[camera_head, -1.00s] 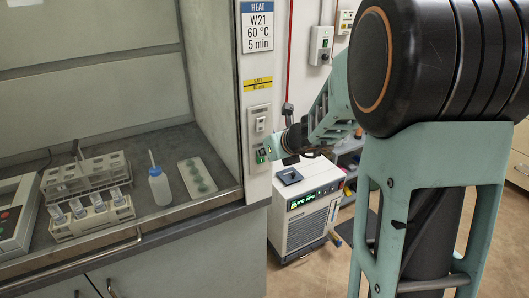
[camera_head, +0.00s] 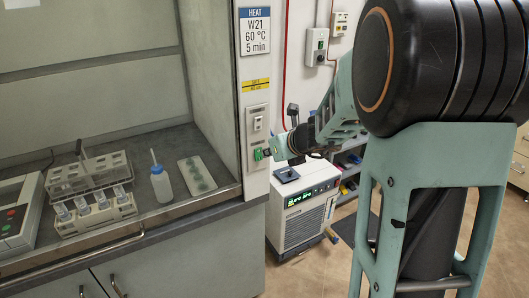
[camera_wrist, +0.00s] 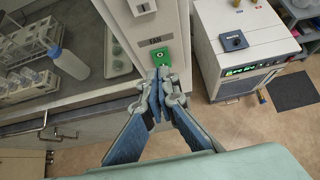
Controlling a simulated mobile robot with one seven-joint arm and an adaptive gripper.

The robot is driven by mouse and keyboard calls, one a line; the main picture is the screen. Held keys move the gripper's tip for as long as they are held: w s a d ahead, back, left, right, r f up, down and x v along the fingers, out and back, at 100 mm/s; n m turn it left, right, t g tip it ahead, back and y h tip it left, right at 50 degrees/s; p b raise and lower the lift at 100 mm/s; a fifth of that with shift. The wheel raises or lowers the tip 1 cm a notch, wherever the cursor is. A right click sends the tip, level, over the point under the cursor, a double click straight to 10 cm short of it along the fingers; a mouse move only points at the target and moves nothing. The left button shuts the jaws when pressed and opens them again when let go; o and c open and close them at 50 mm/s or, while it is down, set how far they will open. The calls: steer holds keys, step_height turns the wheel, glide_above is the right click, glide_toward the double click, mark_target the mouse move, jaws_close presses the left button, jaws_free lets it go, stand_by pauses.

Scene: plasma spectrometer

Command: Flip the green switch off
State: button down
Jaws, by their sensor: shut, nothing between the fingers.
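The green switch (camera_wrist: 161,57) is on the pale post of the fume hood, under a label reading FAN in the wrist view. A round mark shows on its upper part; its lower part is partly hidden by my fingertips. I cannot tell which way the rocker is tipped. In the head view the switch (camera_head: 259,154) is a small green patch low on the post's panel. My gripper (camera_wrist: 160,76) is shut and empty, with its fingertips just in front of the switch's lower edge. I cannot tell whether they touch. In the head view my gripper (camera_head: 270,151) is right of the switch.
A boxy white unit with a green display (camera_head: 303,203) stands on the floor to the right. Inside the hood are a wash bottle (camera_head: 161,185), a tube rack (camera_head: 95,212) and a tray (camera_head: 196,175).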

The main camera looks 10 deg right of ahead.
steer(key=w+r+p+v, duration=0.1)
steer(key=r+p+v, duration=0.1)
steer(key=v, duration=0.7)
steer(key=shift+r+p, duration=0.15)
steer(key=shift+p, duration=0.25)
steer(key=shift+a, duration=0.1)
